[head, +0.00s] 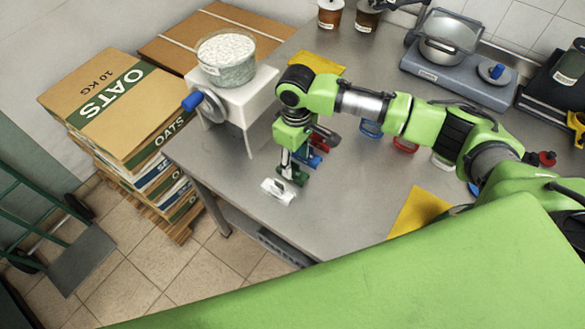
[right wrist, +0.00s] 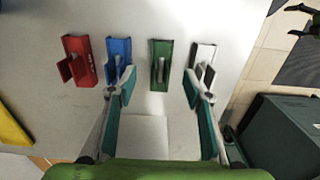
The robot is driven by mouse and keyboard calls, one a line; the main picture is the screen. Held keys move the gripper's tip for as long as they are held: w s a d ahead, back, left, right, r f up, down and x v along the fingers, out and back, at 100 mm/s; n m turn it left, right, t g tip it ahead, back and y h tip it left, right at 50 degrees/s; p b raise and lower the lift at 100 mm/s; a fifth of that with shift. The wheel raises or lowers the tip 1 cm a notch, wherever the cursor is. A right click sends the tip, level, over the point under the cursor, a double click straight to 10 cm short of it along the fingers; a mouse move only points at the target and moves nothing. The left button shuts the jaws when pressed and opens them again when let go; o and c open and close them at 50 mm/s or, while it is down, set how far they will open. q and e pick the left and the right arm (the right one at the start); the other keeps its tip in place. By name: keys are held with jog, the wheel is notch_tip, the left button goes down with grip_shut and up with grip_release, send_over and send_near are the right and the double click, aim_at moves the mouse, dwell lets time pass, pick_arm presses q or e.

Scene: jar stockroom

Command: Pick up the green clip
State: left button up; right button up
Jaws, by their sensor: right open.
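The green clip (right wrist: 161,65) lies on the grey table, in a row between a blue clip (right wrist: 119,58) and a white clip (right wrist: 204,58). A red clip (right wrist: 77,61) is at the left end of that row. My right gripper (right wrist: 158,84) is open and empty, pointing down at the row. In the right wrist view the green clip shows between its two fingertips, which overlap the blue and white clips in the picture. In the head view the gripper (head: 290,167) partly hides the green clip (head: 299,179). My left gripper is not in view.
A white crank machine (head: 255,98) with a filled bowl (head: 226,58) stands left of the arm. A scale (head: 455,78) with a metal bowl is at the back right. Yellow sheets (head: 418,211) lie on the table. Oats boxes (head: 115,95) are stacked beside it.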

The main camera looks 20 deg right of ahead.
aim_at(294, 166)
notch_tip(294, 166, down, 4)
jog(key=shift+a+r+p, duration=0.15)
jog(key=shift+p, duration=0.4)
jog(key=shift+w+f, duration=0.1)
jog(key=shift+f, duration=0.4)
jog(key=c, duration=0.9)
jog(key=shift+r, duration=0.15)
